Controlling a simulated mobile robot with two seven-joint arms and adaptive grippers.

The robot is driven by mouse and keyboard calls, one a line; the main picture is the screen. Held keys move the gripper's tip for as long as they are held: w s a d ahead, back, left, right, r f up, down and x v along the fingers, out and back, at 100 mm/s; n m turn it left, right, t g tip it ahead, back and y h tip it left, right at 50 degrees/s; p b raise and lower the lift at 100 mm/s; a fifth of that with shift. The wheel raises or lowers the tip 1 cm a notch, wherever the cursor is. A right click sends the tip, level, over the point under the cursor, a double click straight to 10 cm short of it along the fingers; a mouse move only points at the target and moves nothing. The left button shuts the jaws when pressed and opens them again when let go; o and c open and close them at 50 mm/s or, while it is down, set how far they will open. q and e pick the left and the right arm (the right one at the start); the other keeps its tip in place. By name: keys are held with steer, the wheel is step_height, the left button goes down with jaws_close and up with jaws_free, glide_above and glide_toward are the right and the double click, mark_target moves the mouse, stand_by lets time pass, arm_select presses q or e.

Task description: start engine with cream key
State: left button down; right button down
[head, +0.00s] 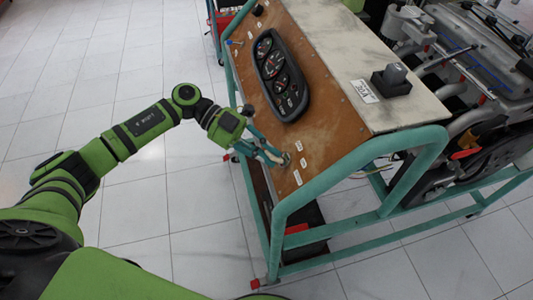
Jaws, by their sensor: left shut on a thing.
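My left gripper (276,156) reaches in from the left to the lower part of the brown panel (322,124). It is shut on a small key at a round switch (286,160) on the panel. The fingers cover most of the key, and its cream colour cannot be made out. I cannot tell how deep the key sits or which way it is turned. My right gripper is not in view.
The panel sits in a teal tube frame (317,184) and carries a dark gauge cluster (280,75), white labels, and a small blue item (234,43) at its upper left. A black box (391,80) stands on the top board. An engine (470,65) is at right. Tiled floor is clear at left.

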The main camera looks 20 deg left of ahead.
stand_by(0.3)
arm_select(q)
steer(key=c, duration=1.2)
jaws_free()
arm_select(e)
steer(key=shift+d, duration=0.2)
arm_select(q)
steer(key=shift+a, duration=0.1)
steer(key=v, duration=1.1)
steer(key=shift+a+r, duration=0.2)
steer(key=shift+a, duration=0.15)
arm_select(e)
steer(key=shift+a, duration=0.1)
